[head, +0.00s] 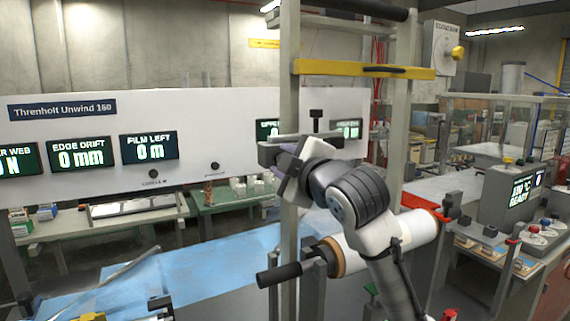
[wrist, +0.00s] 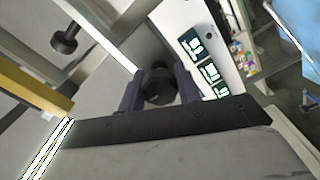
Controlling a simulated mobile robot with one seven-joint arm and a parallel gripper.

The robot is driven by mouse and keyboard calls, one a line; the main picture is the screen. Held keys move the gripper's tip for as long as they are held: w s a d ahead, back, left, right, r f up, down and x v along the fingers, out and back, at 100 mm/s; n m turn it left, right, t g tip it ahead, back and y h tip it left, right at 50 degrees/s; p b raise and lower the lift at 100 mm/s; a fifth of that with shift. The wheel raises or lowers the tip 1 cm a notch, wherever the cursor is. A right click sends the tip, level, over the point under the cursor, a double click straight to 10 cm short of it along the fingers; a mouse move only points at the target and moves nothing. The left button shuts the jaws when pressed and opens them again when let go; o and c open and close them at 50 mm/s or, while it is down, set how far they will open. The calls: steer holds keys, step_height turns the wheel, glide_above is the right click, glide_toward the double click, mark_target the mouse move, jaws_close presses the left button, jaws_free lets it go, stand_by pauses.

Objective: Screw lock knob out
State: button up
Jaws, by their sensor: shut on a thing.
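A round black knob (wrist: 158,86) sits between the two dark fingers of my gripper (wrist: 159,92) in the wrist view. The fingers are shut on its sides. In the head view my gripper (head: 273,152) is at the upright post, in front of the white panel; the held knob is hidden or too small to make out there. A second black knob on a short stem (wrist: 65,42) shows at the upper left of the wrist view, apart from the fingers. I cannot tell by the pictures which way the held knob is turned.
The white panel (head: 80,108) with green displays stands behind the post (head: 291,60). A yellow bar (head: 365,69) crosses above my arm. A white film roll (head: 410,229) and a black-handled lever (head: 279,274) are below. Blue film (head: 200,270) lies at lower left.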

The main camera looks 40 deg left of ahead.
stand_by(0.3)
steer(key=o, duration=1)
steer(key=b+v, duration=0.4)
steer(key=v, duration=0.9)
steer(key=shift+s+d, duration=0.15)
steer(key=shift+d, duration=0.2)
